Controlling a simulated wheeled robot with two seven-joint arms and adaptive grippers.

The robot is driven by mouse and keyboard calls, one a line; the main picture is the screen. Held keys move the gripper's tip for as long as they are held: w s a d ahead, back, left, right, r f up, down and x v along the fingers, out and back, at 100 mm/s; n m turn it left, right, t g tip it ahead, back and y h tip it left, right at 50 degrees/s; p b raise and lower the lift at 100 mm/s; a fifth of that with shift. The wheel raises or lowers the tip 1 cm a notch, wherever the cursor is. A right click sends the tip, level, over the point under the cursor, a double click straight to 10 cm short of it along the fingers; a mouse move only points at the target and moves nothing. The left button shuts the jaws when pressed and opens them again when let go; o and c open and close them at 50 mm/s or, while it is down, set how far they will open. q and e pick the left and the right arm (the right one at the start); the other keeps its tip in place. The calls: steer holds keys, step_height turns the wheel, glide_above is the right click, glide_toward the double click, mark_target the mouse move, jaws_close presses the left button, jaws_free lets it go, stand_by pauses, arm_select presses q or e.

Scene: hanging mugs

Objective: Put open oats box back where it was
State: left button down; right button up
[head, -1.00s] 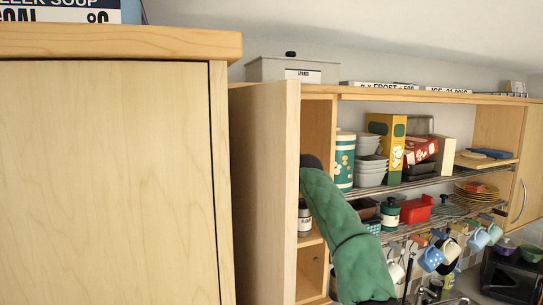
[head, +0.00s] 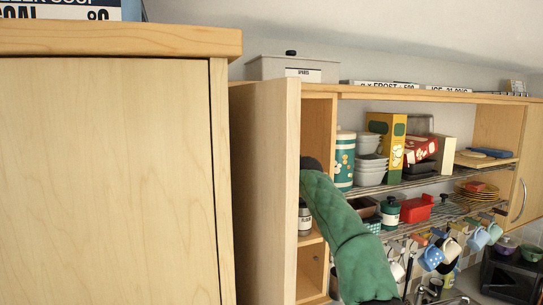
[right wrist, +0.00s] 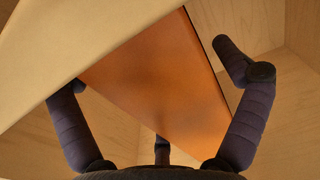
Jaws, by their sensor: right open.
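In the right wrist view a plain orange-brown box face (right wrist: 165,80) stands tilted across the picture, close in front of my right gripper (right wrist: 155,85). It may be the oats box; no label or open top shows. The right gripper's fingers are spread wide, on either side of this face. The left fingertip is hidden behind a pale panel edge; the right fingertip shows a gap to the face. In the head view my green-sleeved arm reaches behind the open cupboard door, which hides its gripper. My left gripper is in neither view.
The open cupboard door (head: 266,190) stands close to the arm. Pale wooden walls (right wrist: 295,110) surround the right gripper. Several mugs (head: 432,258) hang below.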

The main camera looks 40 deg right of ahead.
steer(key=shift+s+r, duration=0.1)
steer(key=shift+r, duration=0.05)
steer(key=shift+s+a+b, duration=0.15)
steer(key=shift+s+b, duration=0.2)
steer(key=b+v, duration=0.4)
steer(key=v, duration=0.7)
steer(key=shift+b, duration=0.35)
